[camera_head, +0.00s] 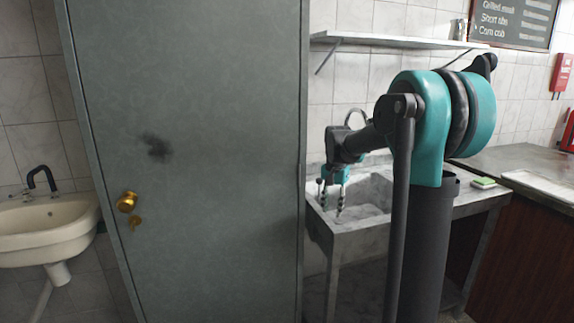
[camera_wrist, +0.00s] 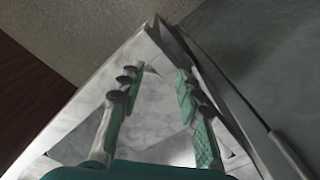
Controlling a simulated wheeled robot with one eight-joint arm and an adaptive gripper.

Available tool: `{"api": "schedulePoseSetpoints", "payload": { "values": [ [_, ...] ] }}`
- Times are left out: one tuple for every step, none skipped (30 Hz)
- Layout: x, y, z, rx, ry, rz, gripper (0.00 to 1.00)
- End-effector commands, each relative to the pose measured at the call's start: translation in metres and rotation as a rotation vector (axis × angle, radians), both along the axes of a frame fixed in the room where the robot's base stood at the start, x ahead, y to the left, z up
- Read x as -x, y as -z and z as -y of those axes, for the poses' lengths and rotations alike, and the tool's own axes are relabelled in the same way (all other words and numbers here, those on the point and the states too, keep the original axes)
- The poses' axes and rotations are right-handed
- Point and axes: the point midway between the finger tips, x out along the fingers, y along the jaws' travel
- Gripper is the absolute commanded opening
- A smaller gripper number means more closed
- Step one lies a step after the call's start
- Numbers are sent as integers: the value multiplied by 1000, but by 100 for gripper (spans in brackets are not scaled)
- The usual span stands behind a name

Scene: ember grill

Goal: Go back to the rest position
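My gripper (camera_head: 331,208) hangs pointing down at the left end of the grey stone sink (camera_head: 352,232), close to the edge of the grey door. In the wrist view my gripper (camera_wrist: 155,78) has its two green-padded fingers spread apart with nothing between them. Pale marbled stone of the sink (camera_wrist: 150,130) shows between and below the fingers. Whether the fingertips are inside the basin or just above its rim, I cannot tell.
A grey door (camera_head: 200,200) with a brass knob (camera_head: 127,202) stands left of my arm. A wall shelf (camera_head: 390,40) is above the sink. A green sponge (camera_head: 484,183) lies on the right. A washbasin (camera_head: 45,230) is at far left. A dark-fronted counter (camera_head: 525,235) is at right.

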Motion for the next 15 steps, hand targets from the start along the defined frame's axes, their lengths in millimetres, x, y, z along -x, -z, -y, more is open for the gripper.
{"api": "schedulePoseSetpoints", "payload": {
  "values": [
    [7,3,1,0,-13,6,34],
    [11,4,2,0,-22,11,34],
    [17,7,3,1,-34,19,34],
    [21,9,4,1,-46,25,34],
    [26,11,5,1,-57,32,34],
    [33,14,6,2,-74,41,34],
    [39,17,7,2,-86,48,34],
    [45,20,8,3,-101,55,34],
    [54,24,10,4,-120,67,34],
    [61,27,11,6,-136,75,34],
    [70,31,12,7,-153,85,34],
    [81,37,14,10,-179,101,34],
    [92,42,16,13,-201,112,34],
    [103,48,17,17,-224,125,34],
    [119,56,20,22,-257,144,34]
  ]
}}
